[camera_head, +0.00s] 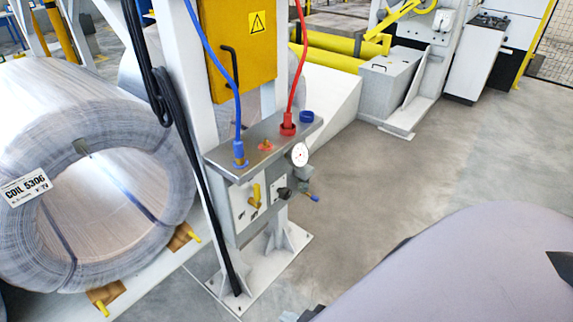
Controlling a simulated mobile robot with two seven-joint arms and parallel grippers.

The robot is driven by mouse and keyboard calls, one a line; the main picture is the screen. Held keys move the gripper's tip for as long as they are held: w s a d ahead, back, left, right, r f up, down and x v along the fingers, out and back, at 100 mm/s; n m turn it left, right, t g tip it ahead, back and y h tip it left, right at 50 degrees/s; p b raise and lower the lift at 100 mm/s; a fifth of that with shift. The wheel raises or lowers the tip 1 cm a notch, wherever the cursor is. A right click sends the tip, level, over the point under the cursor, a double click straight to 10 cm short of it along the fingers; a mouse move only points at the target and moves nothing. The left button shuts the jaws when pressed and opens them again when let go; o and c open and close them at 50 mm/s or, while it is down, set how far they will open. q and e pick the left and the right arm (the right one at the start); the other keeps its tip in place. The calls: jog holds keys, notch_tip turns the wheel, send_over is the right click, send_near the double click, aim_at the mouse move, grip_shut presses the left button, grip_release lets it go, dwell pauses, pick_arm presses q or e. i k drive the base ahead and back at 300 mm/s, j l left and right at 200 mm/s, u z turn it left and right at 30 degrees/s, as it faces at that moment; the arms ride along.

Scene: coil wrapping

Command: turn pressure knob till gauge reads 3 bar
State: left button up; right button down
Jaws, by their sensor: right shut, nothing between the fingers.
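The round white pressure gauge (300,154) sits on the right end of a grey panel box on a white post. Its needle is too small to read. A dark round knob (284,193) sticks out of the panel front below the gauge, beside grey fittings. My right gripper (303,314) shows only in part at the bottom edge, low in front of the panel and well apart from the knob. It is shut with nothing in it. My left gripper is out of view.
A yellow valve handle (255,195) sits left of the knob. Blue (238,148) and red (288,124) hose fittings stand on the box top. My right arm covers the lower right. Open floor (420,150) lies right of the post.

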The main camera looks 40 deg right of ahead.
aim_at(285, 193)
jog(key=z, duration=1.1)
